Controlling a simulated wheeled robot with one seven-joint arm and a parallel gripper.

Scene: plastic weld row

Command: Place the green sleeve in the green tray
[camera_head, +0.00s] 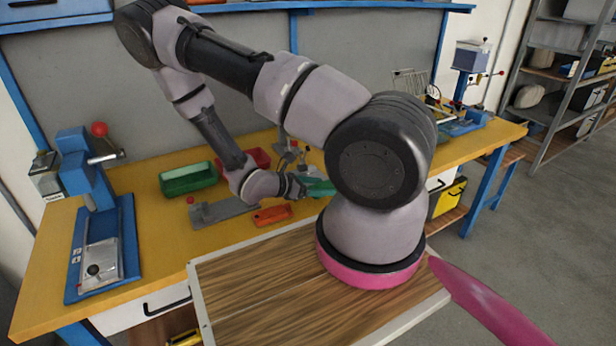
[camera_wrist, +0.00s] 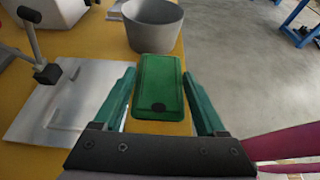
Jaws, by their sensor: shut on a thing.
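The green sleeve (camera_wrist: 159,82) is a flat, rounded rectangle with a dark notch at its near end. In the wrist view it lies between the two teal fingers of my gripper (camera_wrist: 158,76), which is shut on it. In the head view my gripper (camera_head: 307,187) is over the yellow bench, right of the trays, and my arm partly hides it. The green there is too small to tell sleeve from fingers. The green tray (camera_head: 188,179) stands on the bench to the left of my gripper, and it looks empty.
A red tray (camera_head: 257,159) stands right of the green tray. An orange flat piece (camera_head: 272,215) and a grey metal plate (camera_head: 222,211) lie in front. A blue press (camera_head: 90,190) stands at left. The wrist view shows a grey bowl (camera_wrist: 152,27) just beyond the sleeve.

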